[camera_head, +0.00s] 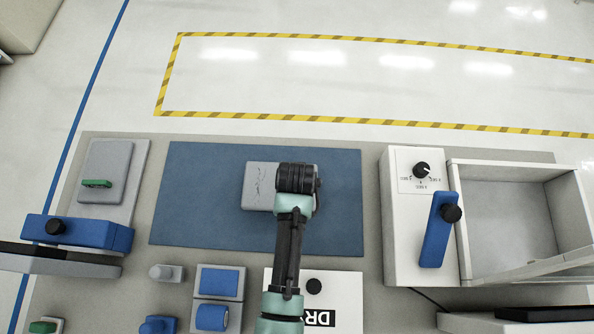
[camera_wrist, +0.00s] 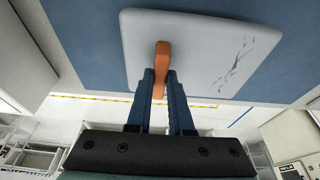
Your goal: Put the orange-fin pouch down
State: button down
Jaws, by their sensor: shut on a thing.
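The orange-fin pouch (camera_head: 262,190) is a flat light-grey slab with dark crinkle marks, over the blue mat (camera_head: 200,195) in the head view. In the wrist view, the pouch (camera_wrist: 205,60) fills the upper middle, with its orange fin (camera_wrist: 161,62) standing out from its face. My gripper (camera_wrist: 160,82) has its two blue fingers shut on either side of the fin. In the head view, my arm covers the fin, the fingers and the pouch's right part. I cannot tell whether the pouch touches the mat or hangs just above it.
A white box with a knob (camera_head: 405,230) and an open grey bin (camera_head: 510,215) stand right of the mat. A grey plate with a green handle (camera_head: 97,184) and a blue clamp-like part (camera_head: 85,232) are at left. Small fixtures line the front. The mat's left part is bare.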

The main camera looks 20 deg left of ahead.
jog(key=shift+f, duration=1.6)
jog(key=shift+f, duration=0.1)
jog(key=shift+f, duration=0.15)
jog(key=c, duration=0.8)
grip_release()
jog(key=shift+r, duration=0.2)
